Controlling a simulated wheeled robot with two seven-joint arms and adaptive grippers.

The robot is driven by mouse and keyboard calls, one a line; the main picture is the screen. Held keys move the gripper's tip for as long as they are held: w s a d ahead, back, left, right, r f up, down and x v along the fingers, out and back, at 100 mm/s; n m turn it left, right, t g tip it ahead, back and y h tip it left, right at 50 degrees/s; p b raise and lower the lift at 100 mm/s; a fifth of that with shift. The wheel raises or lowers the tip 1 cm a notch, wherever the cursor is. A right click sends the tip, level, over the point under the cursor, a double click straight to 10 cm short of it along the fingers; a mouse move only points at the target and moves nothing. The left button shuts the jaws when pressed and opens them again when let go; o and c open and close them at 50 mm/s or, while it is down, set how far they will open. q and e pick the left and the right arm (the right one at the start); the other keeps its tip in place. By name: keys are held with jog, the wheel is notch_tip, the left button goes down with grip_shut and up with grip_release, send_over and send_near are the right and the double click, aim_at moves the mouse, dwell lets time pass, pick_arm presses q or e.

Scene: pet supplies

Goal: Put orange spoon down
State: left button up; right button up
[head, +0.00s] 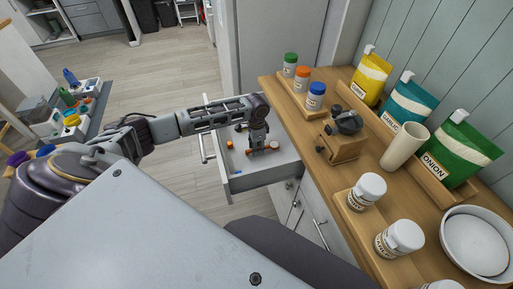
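A white drawer (262,177) stands pulled out from under the wooden counter. My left gripper (258,150) points down into it from above. A small orange-brown piece (249,152) shows at the left of the fingertips, and another orange piece with a pale top (275,147) at their right. They may be parts of the orange spoon, but the gripper hides the middle. Whether the fingers are shut on it is too small to tell. My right gripper is not in view.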

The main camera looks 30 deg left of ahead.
pick_arm(q)
jog(key=shift+f+b, duration=0.2)
jog(key=shift+b, duration=0.55)
notch_tip(320, 180, up, 4)
jog(key=shift+r+p, duration=0.2)
jog(key=shift+p, duration=0.15)
notch_tip(320, 180, up, 4)
jog(key=shift+s+f, duration=0.1)
jog(key=shift+f, duration=0.05)
jog(key=shift+r+p, duration=0.3)
jog(key=shift+r, duration=2.65)
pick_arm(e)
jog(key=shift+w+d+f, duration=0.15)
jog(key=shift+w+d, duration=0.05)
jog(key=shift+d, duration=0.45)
pick_arm(q)
notch_tip(320, 180, up, 10)
jog(key=p, duration=0.9)
jog(key=shift+f+p, duration=0.15)
jog(key=shift+p, duration=0.2)
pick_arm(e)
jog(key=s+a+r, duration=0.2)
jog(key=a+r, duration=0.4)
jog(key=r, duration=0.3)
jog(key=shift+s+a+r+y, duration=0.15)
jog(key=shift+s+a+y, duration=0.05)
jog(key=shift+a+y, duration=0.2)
